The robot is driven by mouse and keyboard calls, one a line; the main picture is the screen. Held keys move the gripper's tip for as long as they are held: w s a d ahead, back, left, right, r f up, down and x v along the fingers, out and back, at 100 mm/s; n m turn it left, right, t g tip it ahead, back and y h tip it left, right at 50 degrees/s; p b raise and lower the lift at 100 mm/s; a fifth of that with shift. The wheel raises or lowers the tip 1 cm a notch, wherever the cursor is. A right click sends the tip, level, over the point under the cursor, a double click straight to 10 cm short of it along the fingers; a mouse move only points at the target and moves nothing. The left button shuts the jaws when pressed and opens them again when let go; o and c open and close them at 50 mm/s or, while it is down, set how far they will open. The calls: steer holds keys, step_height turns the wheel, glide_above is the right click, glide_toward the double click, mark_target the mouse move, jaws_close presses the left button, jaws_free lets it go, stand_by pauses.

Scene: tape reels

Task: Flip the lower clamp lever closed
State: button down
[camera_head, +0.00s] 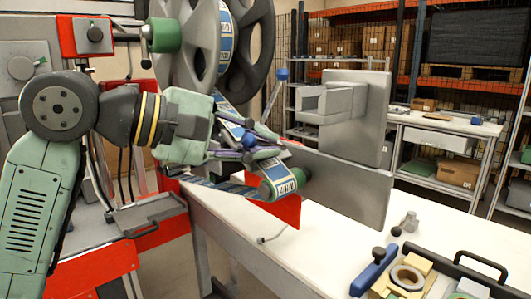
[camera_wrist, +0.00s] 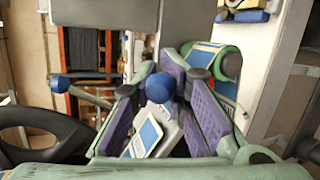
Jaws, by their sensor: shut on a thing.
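The lower clamp lever's round blue knob (camera_wrist: 159,88) sits between the purple-padded fingers of my gripper (camera_wrist: 160,78) in the wrist view. In the head view my gripper (camera_head: 246,145) is closed in around this blue knob (camera_head: 249,140), beside the label tape. The lever's shaft is mostly hidden by the fingers. A second lever with a blue knob (camera_head: 282,74) stands higher up, apart from my gripper; its knob also shows at the left of the wrist view (camera_wrist: 60,83).
Label tape runs from large grey reels (camera_head: 260,45) down to a green roller (camera_head: 278,180) just below my gripper. A grey metal plate (camera_head: 345,190) with a block stands to the right. The white table (camera_head: 235,215) holds tools at front right.

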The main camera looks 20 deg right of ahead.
steer(key=shift+w+a+f, duration=0.1)
steer(key=shift+a+f, duration=0.05)
steer(key=shift+a, duration=0.1)
stand_by(0.3)
steer(key=c, duration=1.7)
jaws_free()
steer(key=shift+a, duration=0.1)
steer(key=shift+h, duration=0.3)
